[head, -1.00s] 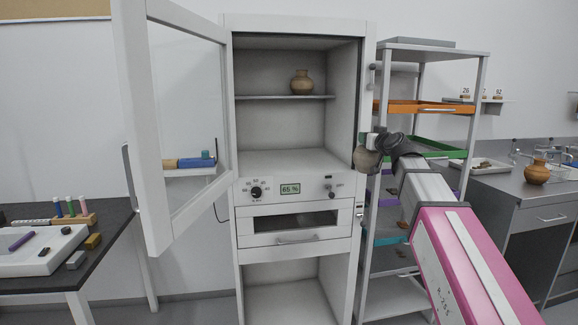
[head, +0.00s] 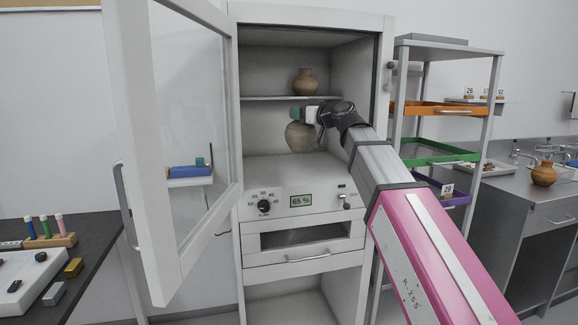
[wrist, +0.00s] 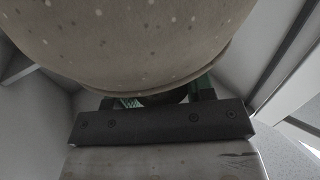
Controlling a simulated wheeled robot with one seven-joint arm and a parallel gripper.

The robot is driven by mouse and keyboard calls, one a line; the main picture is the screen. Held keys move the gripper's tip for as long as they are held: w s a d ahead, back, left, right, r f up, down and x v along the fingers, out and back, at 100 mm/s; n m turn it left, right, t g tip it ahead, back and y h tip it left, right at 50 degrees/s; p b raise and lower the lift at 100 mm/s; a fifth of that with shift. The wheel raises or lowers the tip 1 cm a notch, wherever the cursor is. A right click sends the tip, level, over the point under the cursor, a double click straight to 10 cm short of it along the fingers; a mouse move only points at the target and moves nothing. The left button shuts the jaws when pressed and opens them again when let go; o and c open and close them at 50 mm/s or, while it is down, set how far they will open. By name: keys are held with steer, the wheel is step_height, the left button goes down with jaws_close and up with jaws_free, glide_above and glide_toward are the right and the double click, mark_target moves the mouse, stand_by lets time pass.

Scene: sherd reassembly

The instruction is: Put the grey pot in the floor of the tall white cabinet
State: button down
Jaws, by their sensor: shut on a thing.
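The tall white cabinet (head: 252,223) stands in the middle of the head view with its glass door swung open to the left. My gripper (head: 304,115) is at the open upper compartment, below its shelf. It is shut on the grey pot (head: 299,138), which hangs upright beneath it, above the compartment floor (head: 290,170). In the wrist view the speckled body of the grey pot (wrist: 130,40) fills the upper part. Its rim is near the dark gripper bar. The fingertips are mostly hidden.
A tan pot (head: 305,82) stands on the cabinet shelf (head: 265,98) just above my gripper. The open door (head: 150,200) bounds the left side. A rack with coloured trays (head: 440,108) stands close on the right. The compartment floor looks clear.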

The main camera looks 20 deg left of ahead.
steer(key=w+f, duration=1.1)
steer(key=shift+w+a, duration=0.2)
steer(key=shift+w, duration=0.15)
steer(key=shift+c, duration=2.4)
jaws_free()
steer(key=v, duration=1.2)
